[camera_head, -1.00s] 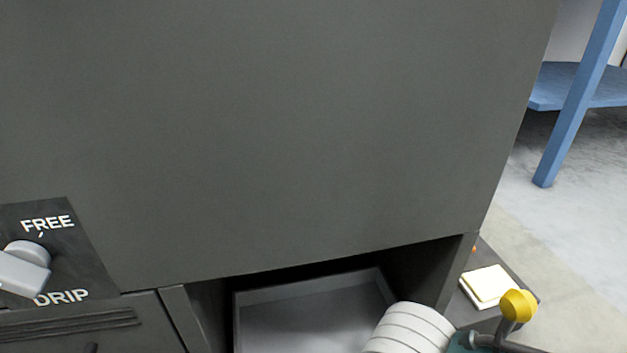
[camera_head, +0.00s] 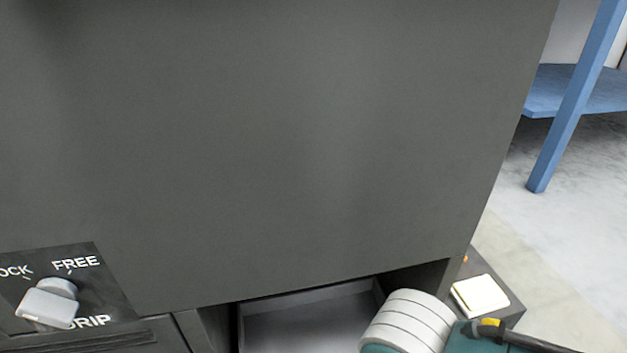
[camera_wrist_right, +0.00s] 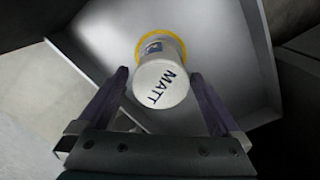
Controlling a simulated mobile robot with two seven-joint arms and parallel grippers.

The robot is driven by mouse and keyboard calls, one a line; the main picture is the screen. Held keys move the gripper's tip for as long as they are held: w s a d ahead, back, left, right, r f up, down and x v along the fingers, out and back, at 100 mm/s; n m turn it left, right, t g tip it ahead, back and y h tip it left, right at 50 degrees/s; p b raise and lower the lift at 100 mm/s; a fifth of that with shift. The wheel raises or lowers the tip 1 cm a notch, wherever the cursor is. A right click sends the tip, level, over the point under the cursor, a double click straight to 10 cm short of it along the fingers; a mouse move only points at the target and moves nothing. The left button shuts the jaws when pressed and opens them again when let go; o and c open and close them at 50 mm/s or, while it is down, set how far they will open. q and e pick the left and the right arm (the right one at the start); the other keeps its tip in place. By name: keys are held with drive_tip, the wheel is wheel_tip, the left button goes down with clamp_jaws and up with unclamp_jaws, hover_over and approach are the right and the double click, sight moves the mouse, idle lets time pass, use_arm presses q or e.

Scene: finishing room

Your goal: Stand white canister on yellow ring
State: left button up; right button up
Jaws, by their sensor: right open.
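The white canister (camera_wrist_right: 162,82) shows in the right wrist view, its end lettered MATT facing the camera. A small blue label is on its side. The yellow ring (camera_wrist_right: 172,36) shows as a yellow band round the canister's far end, over the grey tray floor. The canister appears to stand on it, though the contact is hidden. My right gripper (camera_wrist_right: 158,76) is open, one finger to each side of the canister's near end. I see no clear touch. Neither canister nor ring shows in the head view. My left gripper is out of view.
The grey tray (camera_head: 330,294) sits in a recess under a large dark cabinet front (camera_head: 300,150). A selector knob (camera_head: 48,303) is at lower left. A pale pad (camera_head: 480,293) lies right of the recess. A blue-legged table (camera_head: 565,130) stands beyond, over clear floor.

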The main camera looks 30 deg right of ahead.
wheel_tip(320, 180, up, 5)
drive_tip(key=p, duration=0.3)
drive_tip(key=shift+a+r, duration=0.1)
drive_tip(key=shift+r, duration=0.1)
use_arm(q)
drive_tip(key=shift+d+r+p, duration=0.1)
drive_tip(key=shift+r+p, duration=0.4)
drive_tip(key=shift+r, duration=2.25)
use_arm(e)
drive_tip(key=shift+r, duration=0.45)
